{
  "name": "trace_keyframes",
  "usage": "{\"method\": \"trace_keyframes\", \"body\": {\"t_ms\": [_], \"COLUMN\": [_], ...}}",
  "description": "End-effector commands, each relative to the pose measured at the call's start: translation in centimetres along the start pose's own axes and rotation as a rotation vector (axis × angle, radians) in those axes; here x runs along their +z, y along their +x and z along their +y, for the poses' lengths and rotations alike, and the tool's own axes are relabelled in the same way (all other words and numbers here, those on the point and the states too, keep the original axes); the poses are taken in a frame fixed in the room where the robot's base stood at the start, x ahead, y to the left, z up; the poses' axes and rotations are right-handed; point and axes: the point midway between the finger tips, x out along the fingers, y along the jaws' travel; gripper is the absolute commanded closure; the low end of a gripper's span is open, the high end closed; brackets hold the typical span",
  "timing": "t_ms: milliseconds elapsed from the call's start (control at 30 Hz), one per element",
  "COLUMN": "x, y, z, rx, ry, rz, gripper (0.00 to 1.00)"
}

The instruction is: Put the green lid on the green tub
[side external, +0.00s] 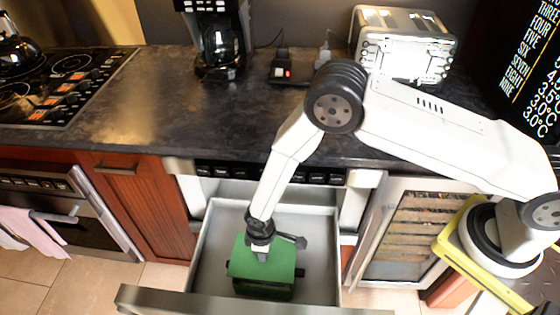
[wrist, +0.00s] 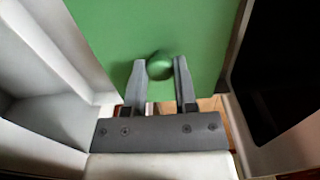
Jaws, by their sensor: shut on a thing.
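The green lid (side external: 248,268) is in the side external view, inside the open drawer, directly over the darker green tub (side external: 263,290). My gripper (side external: 261,254) points down at the middle of the lid. In the wrist view my gripper (wrist: 160,70) is shut with its two fingers on either side of the round knob of the lid (wrist: 110,35). The lid hides the tub's opening and most of the tub. I cannot tell whether the lid touches the tub's rim or hangs just above it.
The open drawer (side external: 215,235) has grey walls around the tub, with a front panel (side external: 170,300) toward the camera. The dark counter (side external: 150,110) is above, with a coffee maker (side external: 220,45) and a toaster (side external: 405,40). A glass-door cooler (side external: 410,225) is at right.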

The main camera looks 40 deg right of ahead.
Motion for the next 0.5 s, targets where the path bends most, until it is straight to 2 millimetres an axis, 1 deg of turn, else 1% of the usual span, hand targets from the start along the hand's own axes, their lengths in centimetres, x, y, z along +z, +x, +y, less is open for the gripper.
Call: {"method": "trace_keyframes", "body": {"t_ms": [500], "x": [0.1], "y": [3.5], "z": [0.0], "rx": [0.000], "ry": [0.000], "rz": [-0.002], "gripper": [1.00]}}
